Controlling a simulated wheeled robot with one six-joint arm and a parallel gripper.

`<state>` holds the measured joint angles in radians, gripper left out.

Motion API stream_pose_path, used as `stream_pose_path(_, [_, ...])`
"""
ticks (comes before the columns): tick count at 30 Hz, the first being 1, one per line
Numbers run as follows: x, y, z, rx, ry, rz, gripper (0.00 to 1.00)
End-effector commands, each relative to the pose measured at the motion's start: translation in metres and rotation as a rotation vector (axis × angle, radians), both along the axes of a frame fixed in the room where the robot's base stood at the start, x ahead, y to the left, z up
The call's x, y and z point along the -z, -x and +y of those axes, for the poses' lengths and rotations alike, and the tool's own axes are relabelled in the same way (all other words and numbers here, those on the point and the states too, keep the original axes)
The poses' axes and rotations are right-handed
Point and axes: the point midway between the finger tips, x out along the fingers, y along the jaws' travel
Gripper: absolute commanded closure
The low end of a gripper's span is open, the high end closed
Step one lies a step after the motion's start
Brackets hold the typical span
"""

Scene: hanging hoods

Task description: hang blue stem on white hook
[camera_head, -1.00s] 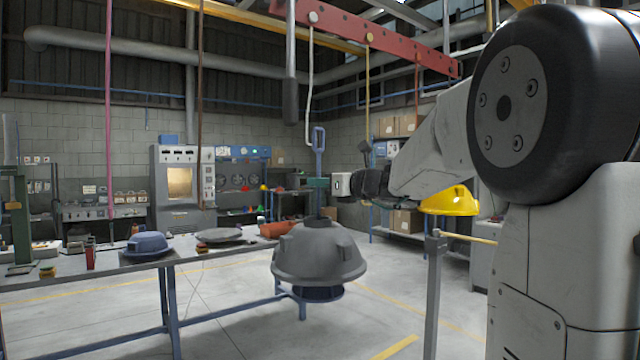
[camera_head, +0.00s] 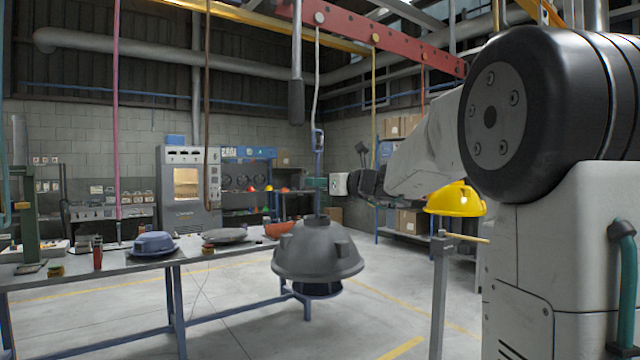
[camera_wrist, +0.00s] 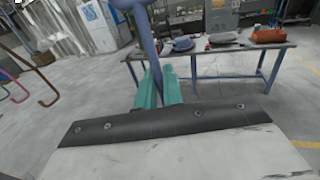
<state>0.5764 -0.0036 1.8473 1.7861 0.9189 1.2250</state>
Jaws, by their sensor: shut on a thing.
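A blue stem (camera_head: 319,165) stands upright above a grey hood (camera_head: 318,255) in the head view. Its top loop (camera_head: 319,138) looks narrow, nearly edge-on. The white hook (camera_head: 317,85) hangs from the red overhead beam. Its lower end overlaps the loop in the picture; I cannot tell whether it passes through. My gripper (camera_head: 317,184) is shut on the stem below the loop, holding the hood in the air. In the wrist view, its teal fingers (camera_wrist: 159,88) enclose the stem (camera_wrist: 145,38), which leans up to the left. The loop is mostly cut off there.
The red beam (camera_head: 375,38) carries other hooks, including a yellow one (camera_head: 374,90). A yellow hood (camera_head: 455,200) hangs at right. A grey post (camera_head: 438,295) with a rod stands below it. The table (camera_head: 110,268) at left holds a blue hood (camera_head: 152,242) and other pieces.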

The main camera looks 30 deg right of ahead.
Motion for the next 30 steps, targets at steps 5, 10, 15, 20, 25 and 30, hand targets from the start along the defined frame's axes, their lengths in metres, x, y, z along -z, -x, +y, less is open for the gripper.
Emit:
stream_pose_path(5, [-0.002,0.0,0.0,0.0,0.001,-0.003,1.0])
stream_pose_path(10, [-0.001,0.0,0.0,0.0,0.001,-0.003,1.0])
stream_pose_path(15, [0.002,0.0,0.0,0.0,0.001,-0.003,1.0])
stream_pose_path(20, [0.005,0.0,0.0,0.0,0.0,-0.003,1.0])
stream_pose_path(25, [0.008,0.0,0.0,0.0,-0.001,-0.003,1.0])
stream_pose_path(30, [0.011,0.0,0.0,0.0,0.0,-0.003,1.0])
